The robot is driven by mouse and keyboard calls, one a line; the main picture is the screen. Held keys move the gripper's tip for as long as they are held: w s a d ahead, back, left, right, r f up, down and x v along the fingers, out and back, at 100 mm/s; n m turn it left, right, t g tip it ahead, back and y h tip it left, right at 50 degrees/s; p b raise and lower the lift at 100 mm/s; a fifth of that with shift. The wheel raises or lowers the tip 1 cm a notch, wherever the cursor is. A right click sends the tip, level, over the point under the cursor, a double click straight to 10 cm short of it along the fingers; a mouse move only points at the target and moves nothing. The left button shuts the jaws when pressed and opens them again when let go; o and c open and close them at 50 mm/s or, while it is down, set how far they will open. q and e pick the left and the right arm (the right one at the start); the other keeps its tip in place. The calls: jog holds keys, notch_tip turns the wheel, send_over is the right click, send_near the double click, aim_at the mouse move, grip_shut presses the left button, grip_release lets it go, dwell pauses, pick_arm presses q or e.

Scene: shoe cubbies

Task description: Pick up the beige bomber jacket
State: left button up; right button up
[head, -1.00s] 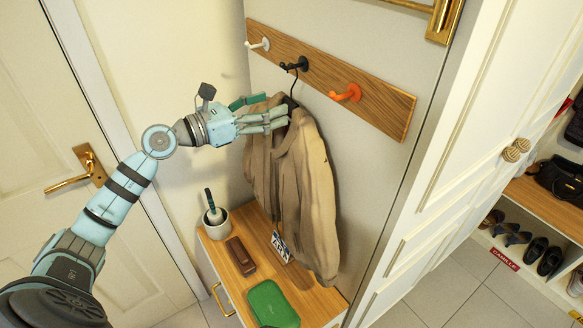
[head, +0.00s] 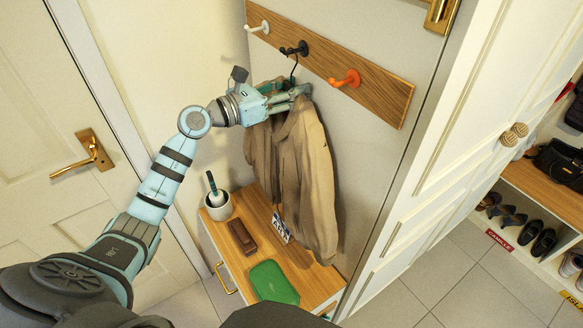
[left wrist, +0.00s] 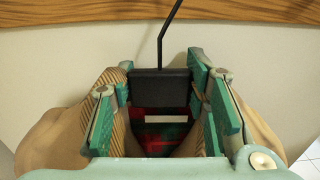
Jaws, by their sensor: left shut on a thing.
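The beige bomber jacket (head: 300,170) hangs by a black hanger from the middle, black wall hook (head: 294,48). In the left wrist view its striped collar lining (left wrist: 104,88) and the black hanger block (left wrist: 160,88) show, with the thin hanger wire rising above. My left gripper (head: 303,92) is at the collar, just below the hook; in the left wrist view its green-padded fingers (left wrist: 160,95) stand either side of the hanger block, shut on the jacket at its hanger. The hanger wire still appears to reach the hook. My right gripper is not in view.
A wooden rail (head: 375,88) also carries a white hook (head: 258,27) and an orange hook (head: 345,78). Below, a cabinet top (head: 262,212) holds a white pot (head: 218,207), a brown case (head: 242,236) and a green pouch (head: 273,283). A white cupboard door (head: 450,130) stands right.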

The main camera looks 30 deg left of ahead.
pick_arm(q)
grip_shut()
jog(key=shift+r, duration=1.75)
jog(key=s+d+p, duration=0.2)
jog(key=s+d, duration=1)
jog(key=s, duration=0.1)
jog(key=shift+d, duration=0.25)
jog(key=shift+f, duration=0.1)
